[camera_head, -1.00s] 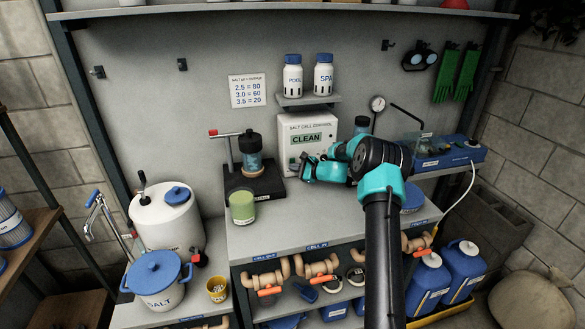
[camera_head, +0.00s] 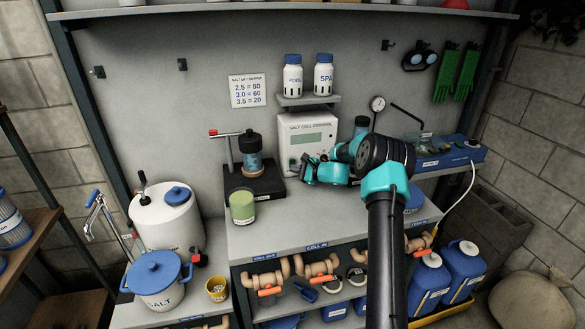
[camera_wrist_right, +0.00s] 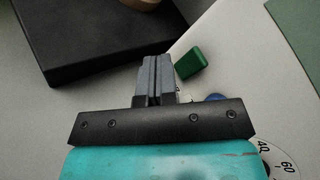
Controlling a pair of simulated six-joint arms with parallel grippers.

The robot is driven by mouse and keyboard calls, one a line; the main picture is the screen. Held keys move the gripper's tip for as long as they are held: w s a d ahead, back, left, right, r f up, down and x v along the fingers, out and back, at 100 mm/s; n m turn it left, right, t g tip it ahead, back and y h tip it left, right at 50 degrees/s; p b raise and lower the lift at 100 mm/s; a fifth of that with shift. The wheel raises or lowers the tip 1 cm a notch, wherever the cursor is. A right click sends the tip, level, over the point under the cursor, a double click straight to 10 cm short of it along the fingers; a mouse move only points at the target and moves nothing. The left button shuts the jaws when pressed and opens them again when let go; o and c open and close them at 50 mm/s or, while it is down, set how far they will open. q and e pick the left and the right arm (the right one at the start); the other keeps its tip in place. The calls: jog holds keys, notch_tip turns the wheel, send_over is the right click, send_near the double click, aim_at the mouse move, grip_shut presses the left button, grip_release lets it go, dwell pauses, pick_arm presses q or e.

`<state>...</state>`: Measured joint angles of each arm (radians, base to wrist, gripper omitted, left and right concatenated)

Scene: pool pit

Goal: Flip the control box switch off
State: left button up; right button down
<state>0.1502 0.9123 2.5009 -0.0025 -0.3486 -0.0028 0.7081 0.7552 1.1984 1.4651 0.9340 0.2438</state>
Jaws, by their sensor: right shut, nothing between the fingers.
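The white control box (camera_head: 312,121), labelled SALT CELL CONTROL, stands against the back panel on the bench. Its display (camera_head: 308,140) is dull grey-green with no readable word. A green switch (camera_wrist_right: 189,63) sticks out from the box's pale face in the right wrist view. My right gripper (camera_wrist_right: 154,62) is shut and empty, with its fingertips just left of the green switch. I cannot tell whether they touch it. In the head view my right gripper (camera_head: 305,168) is at the lower front of the box, and my arm hides its lower right part. My left gripper is out of view.
A black stand with a clear vessel (camera_head: 250,160) is just left of the box; its dark base (camera_wrist_right: 100,35) is near the fingers. A green jar (camera_head: 242,207) stands in front. Two white bottles (camera_head: 292,76) sit on a shelf above. The front bench top (camera_head: 290,228) is clear.

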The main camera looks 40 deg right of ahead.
jog(key=shift+s+a+r, duration=0.15)
jog(key=shift+s+a, duration=0.2)
jog(key=shift+s, duration=0.4)
jog(key=shift+s+a+r, duration=0.1)
jog(key=shift+s+a, duration=0.3)
jog(key=shift+s, duration=0.35)
jog(key=shift+s+a+r, duration=0.15)
jog(key=shift+s+a, duration=0.2)
jog(key=shift+s, duration=0.4)
jog(key=shift+a, duration=0.1)
